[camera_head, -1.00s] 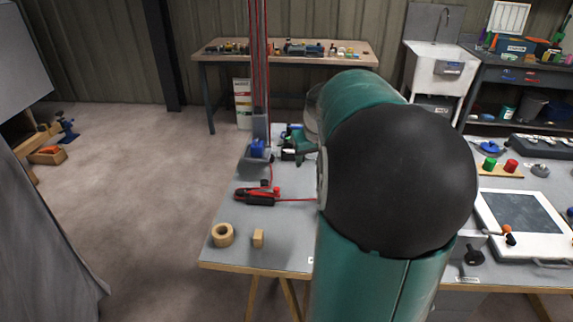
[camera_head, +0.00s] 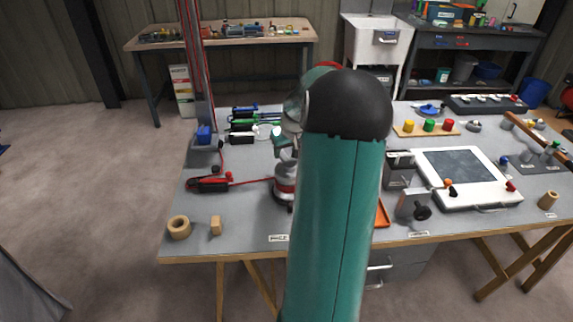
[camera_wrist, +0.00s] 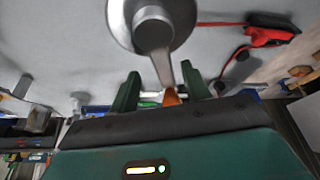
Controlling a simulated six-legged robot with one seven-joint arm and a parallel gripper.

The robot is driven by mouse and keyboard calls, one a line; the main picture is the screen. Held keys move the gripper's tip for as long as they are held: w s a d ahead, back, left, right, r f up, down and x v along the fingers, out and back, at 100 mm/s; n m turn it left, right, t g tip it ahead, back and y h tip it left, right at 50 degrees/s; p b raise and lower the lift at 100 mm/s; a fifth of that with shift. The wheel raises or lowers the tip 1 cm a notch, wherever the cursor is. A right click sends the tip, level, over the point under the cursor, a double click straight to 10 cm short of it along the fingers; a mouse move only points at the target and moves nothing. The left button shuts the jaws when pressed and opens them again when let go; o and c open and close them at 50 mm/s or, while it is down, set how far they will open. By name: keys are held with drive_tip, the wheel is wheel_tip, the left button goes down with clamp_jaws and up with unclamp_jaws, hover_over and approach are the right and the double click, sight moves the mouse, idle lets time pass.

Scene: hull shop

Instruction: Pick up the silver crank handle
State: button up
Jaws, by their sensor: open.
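In the wrist view, a silver crank handle (camera_wrist: 160,62) runs from a round silver winch head (camera_wrist: 124,14) down toward my gripper. An orange grip (camera_wrist: 171,97) shows at its near end. My gripper (camera_wrist: 160,70) has its two green fingers apart, one on each side of the crank arm and grip. I cannot tell whether either finger touches it. In the head view, the silver winch (camera_head: 285,182) with a red band stands on the grey workbench (camera_head: 240,225), partly behind my arm. My gripper and the crank are mostly hidden there.
A red clamp-like tool (camera_head: 208,184) lies left of the winch, with a red line running to it. A wooden ring (camera_head: 179,228) and a small wooden block (camera_head: 216,226) lie near the front edge. A white framed panel (camera_head: 480,198) and colored knobs (camera_head: 429,125) are on the right.

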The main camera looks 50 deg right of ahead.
sight(283, 155)
drive_tip(key=x, duration=0.4)
drive_tip(key=shift+w+a+f, duration=0.1)
drive_tip(key=shift+w+f, duration=0.1)
drive_tip(key=shift+f, duration=0.1)
drive_tip(key=shift+c, duration=0.5)
clamp_jaws()
drive_tip(key=shift+r, duration=0.2)
